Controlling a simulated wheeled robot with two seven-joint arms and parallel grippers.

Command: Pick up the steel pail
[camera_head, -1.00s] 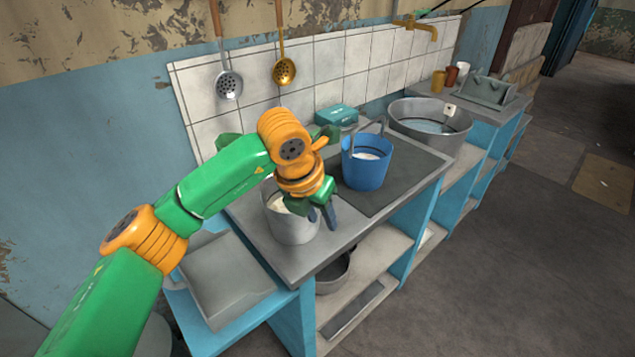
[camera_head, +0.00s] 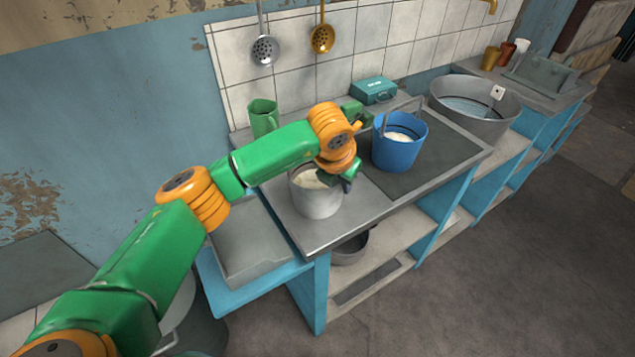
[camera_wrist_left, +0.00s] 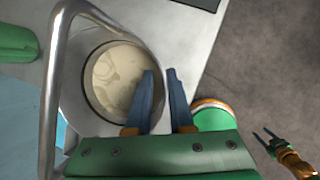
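The steel pail (camera_head: 317,204) stands upright on the grey counter, with a pale, milky liquid inside. It also shows from above in the left wrist view (camera_wrist_left: 72,92), where its bent metal handle (camera_wrist_left: 50,88) arches over the left side. My left gripper (camera_head: 346,181) is at the pail's right side near the rim. In the left wrist view its two blue-grey fingers (camera_wrist_left: 161,72) are apart, one over the pail's mouth and one by its outer right side. I cannot tell if they touch the rim. My right gripper (camera_wrist_left: 264,136) is open and empty, low over the floor.
A blue bucket (camera_head: 397,155) with white liquid stands right of the pail on a dark panel. A green jug (camera_head: 263,118) and a teal box (camera_head: 374,90) stand behind. A large metal basin (camera_head: 470,112) is farther right. Ladles (camera_head: 265,52) hang on the tiles.

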